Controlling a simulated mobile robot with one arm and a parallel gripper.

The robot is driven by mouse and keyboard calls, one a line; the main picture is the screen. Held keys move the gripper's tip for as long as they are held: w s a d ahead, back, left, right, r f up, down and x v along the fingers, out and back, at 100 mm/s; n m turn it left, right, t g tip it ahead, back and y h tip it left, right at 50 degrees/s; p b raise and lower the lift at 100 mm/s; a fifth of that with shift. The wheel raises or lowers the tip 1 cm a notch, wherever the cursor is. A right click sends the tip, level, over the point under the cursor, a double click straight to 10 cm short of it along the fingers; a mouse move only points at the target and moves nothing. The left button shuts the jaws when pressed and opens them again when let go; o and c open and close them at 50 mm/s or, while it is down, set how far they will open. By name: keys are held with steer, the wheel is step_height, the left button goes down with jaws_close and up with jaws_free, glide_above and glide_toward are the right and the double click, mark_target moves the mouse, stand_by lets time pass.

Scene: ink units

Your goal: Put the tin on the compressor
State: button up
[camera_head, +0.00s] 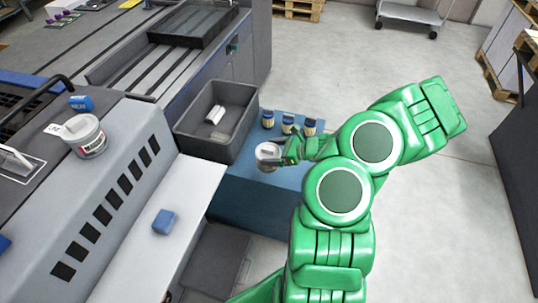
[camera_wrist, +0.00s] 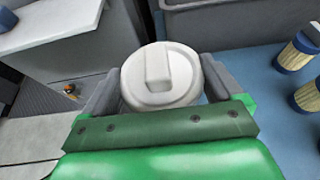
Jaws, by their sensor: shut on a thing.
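A white round tin (camera_head: 266,152) is held in my gripper (camera_head: 279,159) over the left part of a blue-topped bench. In the wrist view the tin's white lid (camera_wrist: 160,76), with a raised bar across it, sits between the two grey fingers of my gripper (camera_wrist: 160,88). I cannot tell whether the tin touches the bench top. A grey unit with a row of dark vent slots (camera_head: 105,205) stands at the left; no label shows whether it is the compressor. A second white tub with a printed label (camera_head: 88,140) stands on it.
A grey open crate (camera_head: 190,140) with a white item inside stands close left of my gripper. Several blue-and-cream cylinders (camera_head: 288,123) stand behind it. A blue block (camera_head: 164,221) lies on a pale ledge (camera_head: 130,262).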

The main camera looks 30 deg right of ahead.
steer(key=shift+w+d+f, duration=0.35)
steer(key=shift+w+f, duration=0.75)
steer(key=shift+f, duration=0.55)
steer(key=shift+w+d+f, duration=0.4)
steer(key=shift+w+f, duration=0.75)
steer(key=shift+f, duration=0.45)
steer(key=shift+w+d+f, duration=0.35)
steer(key=shift+w+f, duration=0.75)
steer(key=shift+f, duration=0.55)
steer(key=o, duration=1.7)
steer(key=shift+f, duration=0.1)
